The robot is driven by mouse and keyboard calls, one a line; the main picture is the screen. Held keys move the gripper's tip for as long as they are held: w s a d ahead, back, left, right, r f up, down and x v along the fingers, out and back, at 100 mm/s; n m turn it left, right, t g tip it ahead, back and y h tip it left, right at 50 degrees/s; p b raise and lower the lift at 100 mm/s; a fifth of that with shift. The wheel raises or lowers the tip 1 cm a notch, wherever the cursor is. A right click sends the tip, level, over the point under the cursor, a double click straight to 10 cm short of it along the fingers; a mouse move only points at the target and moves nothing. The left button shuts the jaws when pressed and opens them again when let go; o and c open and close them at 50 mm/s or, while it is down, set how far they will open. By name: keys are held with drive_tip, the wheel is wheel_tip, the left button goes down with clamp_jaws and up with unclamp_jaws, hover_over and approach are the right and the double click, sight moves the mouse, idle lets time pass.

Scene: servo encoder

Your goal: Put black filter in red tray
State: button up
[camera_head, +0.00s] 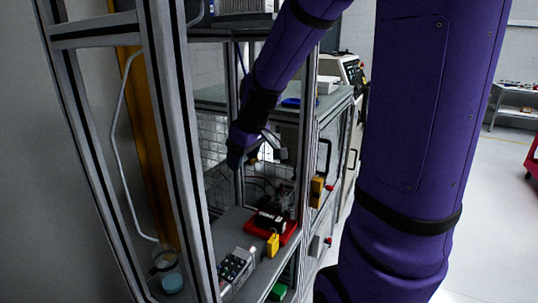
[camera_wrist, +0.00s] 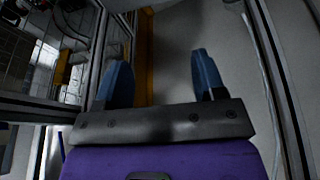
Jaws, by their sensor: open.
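The red tray (camera_head: 290,233) sits on the grey shelf inside the metal-framed cell in the head view. A black object (camera_head: 269,221) with a pale mark lies in it; I cannot tell for sure whether this is the black filter. My gripper (camera_wrist: 162,80) shows two blue fingers spread wide in the wrist view, with nothing between them. In the head view my gripper (camera_head: 236,159) is above and to the left of the tray, apart from it. The tray is not recognisable in the wrist view.
A yellow block (camera_head: 272,245) stands at the tray's front. A grey box with dark buttons (camera_head: 236,267) lies nearer on the shelf (camera_head: 217,240). A light-blue round item (camera_head: 172,284) is at the lower left. Metal posts (camera_head: 180,130) frame the cell closely.

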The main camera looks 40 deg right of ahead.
drive_tip(key=s+a+r+m, duration=0.1)
drive_tip(key=s+a+r, duration=0.2)
drive_tip(key=s, duration=0.3)
drive_tip(key=s+a+r+m, duration=0.1)
drive_tip(key=s+a+r, duration=0.2)
drive_tip(key=s, duration=0.4)
drive_tip(key=s+a+r+m+t, duration=0.1)
drive_tip(key=s+a+r, duration=0.2)
drive_tip(key=s, duration=0.3)
drive_tip(key=shift+s+r, duration=0.35)
drive_tip(key=shift+c, duration=0.4)
